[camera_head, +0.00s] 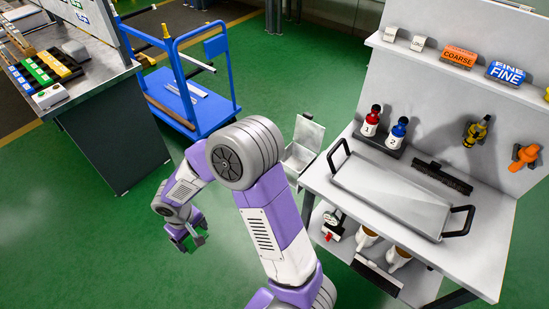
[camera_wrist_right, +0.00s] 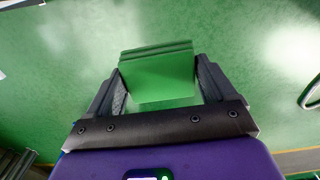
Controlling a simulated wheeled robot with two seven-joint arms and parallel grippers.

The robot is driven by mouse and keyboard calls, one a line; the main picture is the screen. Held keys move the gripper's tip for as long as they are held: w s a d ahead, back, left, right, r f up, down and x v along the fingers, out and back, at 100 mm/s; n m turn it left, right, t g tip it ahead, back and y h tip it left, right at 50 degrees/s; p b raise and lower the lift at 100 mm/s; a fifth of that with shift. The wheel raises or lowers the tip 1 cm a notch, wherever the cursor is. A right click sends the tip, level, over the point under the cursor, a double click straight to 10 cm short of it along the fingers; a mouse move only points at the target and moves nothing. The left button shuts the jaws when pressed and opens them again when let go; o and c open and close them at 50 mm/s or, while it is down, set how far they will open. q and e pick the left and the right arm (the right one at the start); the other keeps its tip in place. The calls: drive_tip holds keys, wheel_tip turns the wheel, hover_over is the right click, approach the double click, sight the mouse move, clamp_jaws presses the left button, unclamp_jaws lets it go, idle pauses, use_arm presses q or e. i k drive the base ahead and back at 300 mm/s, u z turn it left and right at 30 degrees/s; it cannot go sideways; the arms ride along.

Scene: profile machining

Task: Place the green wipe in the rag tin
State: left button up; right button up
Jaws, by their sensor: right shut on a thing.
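The green wipe (camera_wrist_right: 157,78) is a folded green block. It is pinched between the two dark fingers of my right gripper (camera_wrist_right: 158,84) in the right wrist view. In the head view my right gripper (camera_head: 188,243) hangs low over the green floor, left of the workbench; the wipe is hard to make out there. A grey metal tin with its lid raised (camera_head: 302,152), which looks like the rag tin, stands at the bench's left side, to the right of and beyond the gripper. My left gripper is not in view.
The grey workbench (camera_head: 480,240) at right holds a long metal tray (camera_head: 390,195), a brush, and red and blue bottles. A blue cart (camera_head: 205,110) stands behind my arm. Another table (camera_head: 95,75) is at upper left. Open floor lies around the gripper.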

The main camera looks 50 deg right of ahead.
sight(297, 164)
drive_tip(key=i, duration=1.65)
drive_tip(key=z, duration=3.15)
drive_tip(key=i, duration=1)
